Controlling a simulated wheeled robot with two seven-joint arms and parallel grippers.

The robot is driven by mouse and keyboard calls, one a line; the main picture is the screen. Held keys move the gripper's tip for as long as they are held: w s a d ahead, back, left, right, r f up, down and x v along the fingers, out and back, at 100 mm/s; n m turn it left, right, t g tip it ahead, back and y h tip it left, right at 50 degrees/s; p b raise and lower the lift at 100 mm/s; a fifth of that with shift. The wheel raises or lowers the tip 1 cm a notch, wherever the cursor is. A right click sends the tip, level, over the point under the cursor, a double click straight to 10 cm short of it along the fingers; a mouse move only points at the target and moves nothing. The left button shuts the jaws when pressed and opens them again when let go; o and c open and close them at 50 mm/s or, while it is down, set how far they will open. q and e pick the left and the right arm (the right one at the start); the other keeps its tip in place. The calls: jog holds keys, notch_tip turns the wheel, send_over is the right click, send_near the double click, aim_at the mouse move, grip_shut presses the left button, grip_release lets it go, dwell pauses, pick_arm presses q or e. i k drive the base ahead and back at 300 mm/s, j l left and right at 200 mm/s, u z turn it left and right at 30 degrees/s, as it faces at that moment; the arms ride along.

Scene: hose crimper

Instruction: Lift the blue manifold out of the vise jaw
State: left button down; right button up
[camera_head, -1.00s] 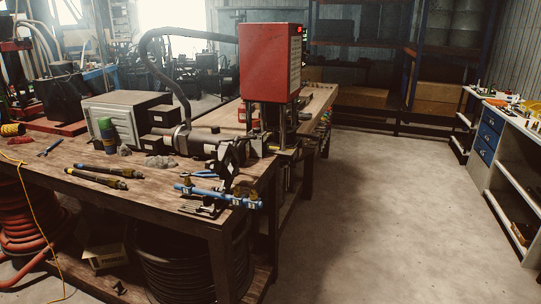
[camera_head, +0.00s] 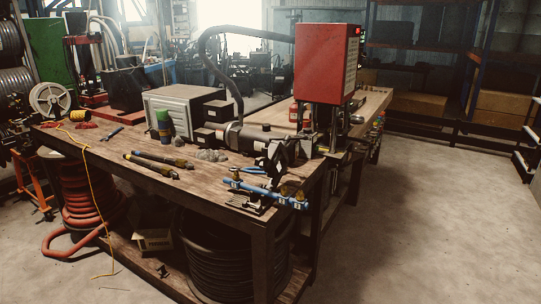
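The blue manifold (camera_head: 268,193) is a long blue bar with brass-coloured fittings. It lies across the dark vise (camera_head: 256,207) at the front right corner of the wooden workbench (camera_head: 215,190). Its right end reaches out to the bench's edge. How the jaw grips it is too small to tell. Neither of my grippers shows in the head view.
The red crimper (camera_head: 327,62) stands behind the vise. Two dark hose pieces (camera_head: 158,164), a grey box (camera_head: 180,108) and a green can (camera_head: 163,125) are on the bench. Coiled hoses (camera_head: 222,262) sit below. The concrete floor (camera_head: 420,220) to the right is clear.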

aim_at(300, 205)
jog(key=z, duration=0.5)
jog(key=i+j+z, duration=0.15)
jog(key=j+z, duration=0.15)
jog(key=i+j+z, duration=0.1)
jog(key=j+z, duration=0.15)
jog(key=j, duration=0.2)
jog(key=i+j+z, duration=0.1)
jog(key=j+z, duration=0.2)
jog(key=i+j+z, duration=0.1)
jog(key=j, duration=1.05)
jog(key=i+j+z, duration=0.1)
jog(key=j, duration=1.05)
